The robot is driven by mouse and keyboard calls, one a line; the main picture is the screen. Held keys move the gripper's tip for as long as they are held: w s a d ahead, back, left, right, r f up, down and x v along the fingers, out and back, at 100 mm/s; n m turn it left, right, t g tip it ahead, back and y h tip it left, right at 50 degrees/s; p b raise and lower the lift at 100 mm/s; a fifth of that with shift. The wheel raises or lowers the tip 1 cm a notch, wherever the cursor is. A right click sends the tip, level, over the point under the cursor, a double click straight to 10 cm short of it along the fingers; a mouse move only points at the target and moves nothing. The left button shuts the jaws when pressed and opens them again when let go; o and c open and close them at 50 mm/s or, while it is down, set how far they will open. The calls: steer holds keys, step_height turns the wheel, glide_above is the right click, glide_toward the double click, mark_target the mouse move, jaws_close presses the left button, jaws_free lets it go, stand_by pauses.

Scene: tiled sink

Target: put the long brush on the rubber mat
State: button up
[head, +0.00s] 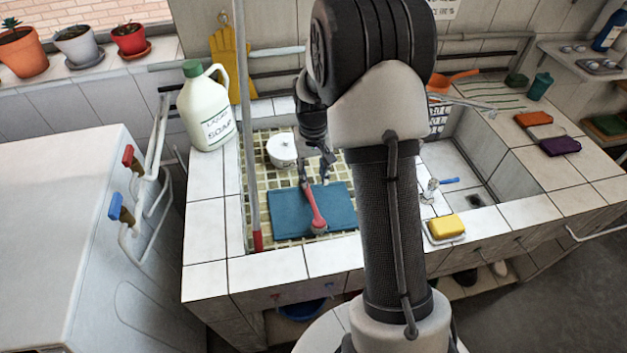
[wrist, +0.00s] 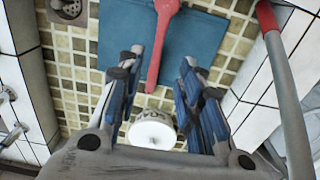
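The long brush (head: 316,208) is red-pink and lies across the blue rubber mat (head: 284,213) on the floor of the left, mosaic-tiled basin. Its wider head is toward the mat's near edge and its handle points to the far side. In the wrist view the brush (wrist: 161,40) runs down over the mat (wrist: 203,45), and its handle tip reaches a little past the mat's edge. My gripper (head: 317,172) is open and empty just above the handle end. In the wrist view the handle tip shows between the spread fingers (wrist: 162,58), apart from both.
A white lidded pot (head: 281,150) stands in the basin behind the mat. A grey pole with a red end (head: 257,240) leans at the basin's left edge. A soap jug (head: 206,112) stands on the left ledge. A yellow sponge (head: 446,226) lies on the front ledge.

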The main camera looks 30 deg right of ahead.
steer(key=s+a+r+n+t, duration=0.1)
steer(key=s+a+r, duration=0.35)
steer(key=r, duration=0.45)
steer(key=s+a+r+t, duration=0.1)
steer(key=s+a+r, duration=0.35)
steer(key=r, duration=0.45)
steer(key=s+a+r+n+t, duration=0.1)
steer(key=s+a+r, duration=0.1)
steer(key=s, duration=0.6)
steer(key=s+a+r+n+t, duration=0.1)
steer(key=s+a+r, duration=0.1)
steer(key=s, duration=0.6)
steer(key=shift+s+a+t, duration=0.25)
steer(key=shift+s+t, duration=0.05)
steer(key=shift+s, duration=0.1)
